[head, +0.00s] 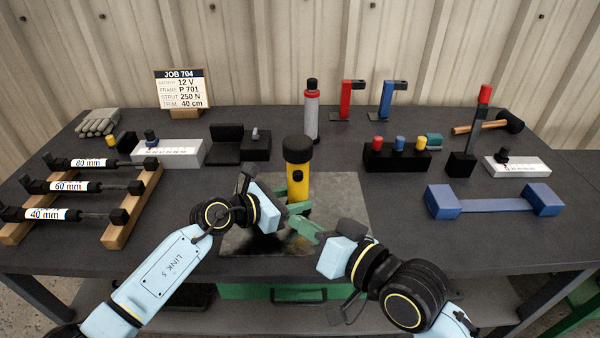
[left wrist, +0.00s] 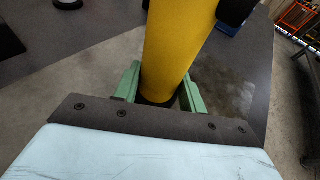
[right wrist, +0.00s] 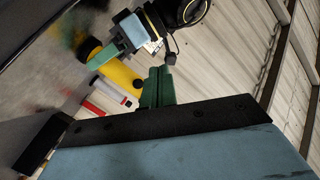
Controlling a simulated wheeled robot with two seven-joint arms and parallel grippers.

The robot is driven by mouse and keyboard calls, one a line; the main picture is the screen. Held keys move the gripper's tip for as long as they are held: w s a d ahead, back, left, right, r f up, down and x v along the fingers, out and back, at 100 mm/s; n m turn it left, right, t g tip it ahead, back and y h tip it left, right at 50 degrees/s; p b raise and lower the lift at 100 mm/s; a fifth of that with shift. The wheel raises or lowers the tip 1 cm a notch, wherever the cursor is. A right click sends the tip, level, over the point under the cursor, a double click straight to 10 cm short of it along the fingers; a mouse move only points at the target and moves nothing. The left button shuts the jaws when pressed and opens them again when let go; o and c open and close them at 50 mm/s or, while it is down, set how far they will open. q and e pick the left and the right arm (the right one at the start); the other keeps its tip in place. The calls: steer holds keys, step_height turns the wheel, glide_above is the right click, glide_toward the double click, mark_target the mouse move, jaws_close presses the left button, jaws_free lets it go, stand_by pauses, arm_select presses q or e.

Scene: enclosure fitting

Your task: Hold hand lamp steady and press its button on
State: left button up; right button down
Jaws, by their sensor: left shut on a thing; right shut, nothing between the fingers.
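The hand lamp (head: 298,191) is yellow with a black head, upright over the grey metal plate at mid-table. Its small dark button (head: 297,175) faces me and also shows in the right wrist view (right wrist: 137,83). My left gripper (head: 287,209) is shut on the lamp's lower body; the left wrist view shows green fingers (left wrist: 160,88) on both sides of the yellow barrel (left wrist: 178,45). My right gripper (head: 300,228) is shut and empty, in front of and below the button, apart from it in the right wrist view (right wrist: 157,85). The lamp's foot is hidden in the head view.
The grey plate (head: 345,215) is otherwise bare. Strut racks (head: 140,210) stand left, and a blue bar-shaped piece (head: 495,203) lies right. Behind are a black block with coloured knobs (head: 395,160), a grey-and-black cylinder (head: 311,115) and red and blue clamps (head: 347,100).

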mark_target(304, 187)
steer(key=shift+w, duration=4.25)
steer(key=shift+w, duration=0.1)
steer(key=shift+w, duration=0.55)
steer(key=shift+s, duration=0.65)
steer(key=s, duration=0.6)
